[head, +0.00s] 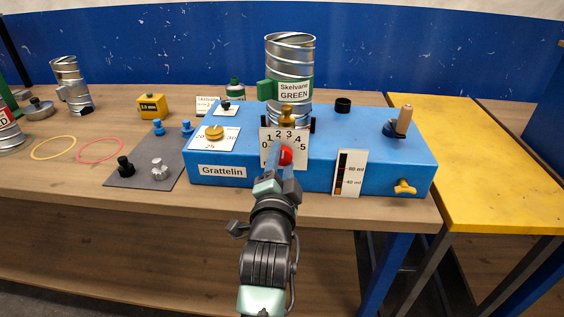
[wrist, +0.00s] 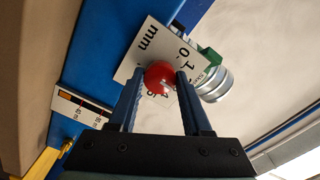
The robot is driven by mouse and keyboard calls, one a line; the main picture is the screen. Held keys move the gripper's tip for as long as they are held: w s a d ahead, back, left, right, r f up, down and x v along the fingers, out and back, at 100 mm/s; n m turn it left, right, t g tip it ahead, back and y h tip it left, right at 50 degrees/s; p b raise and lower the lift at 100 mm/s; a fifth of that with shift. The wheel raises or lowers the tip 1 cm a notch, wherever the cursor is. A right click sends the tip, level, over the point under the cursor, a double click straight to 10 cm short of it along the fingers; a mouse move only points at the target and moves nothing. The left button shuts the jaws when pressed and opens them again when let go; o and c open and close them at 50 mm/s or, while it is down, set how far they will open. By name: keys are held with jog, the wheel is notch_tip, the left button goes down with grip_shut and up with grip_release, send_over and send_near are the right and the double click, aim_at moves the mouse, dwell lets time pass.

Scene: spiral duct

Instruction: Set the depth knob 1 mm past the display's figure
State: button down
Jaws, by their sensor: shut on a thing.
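The red depth knob (head: 286,155) sits on a white scale plate (head: 272,135) marked 0 to 5 on the front of the blue Grattelin machine (head: 350,125). My gripper (head: 278,172) reaches it from the front and is shut on it. In the wrist view the knob (wrist: 158,77) is between the two blue fingers (wrist: 163,72). A small pale mark shows on the knob, but I cannot tell which figure it points at. The fingers and knob hide part of the scale. A small yellow display (head: 151,106) stands at the left; its figure in mm is too small to read surely.
A metal duct labelled Skelvane GREEN (head: 290,65) stands on the machine behind the scale. A brass knob (head: 215,132) is left, a level gauge (head: 349,172) and yellow tap (head: 404,187) right. The yellow table (head: 490,150) is clear.

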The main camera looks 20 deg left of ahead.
jog(key=shift+f+m, duration=0.1)
jog(key=shift+m, duration=0.7)
jog(key=shift+c, duration=1.7)
grip_release()
jog(key=v, duration=1.3)
jog(key=shift+b, duration=0.45)
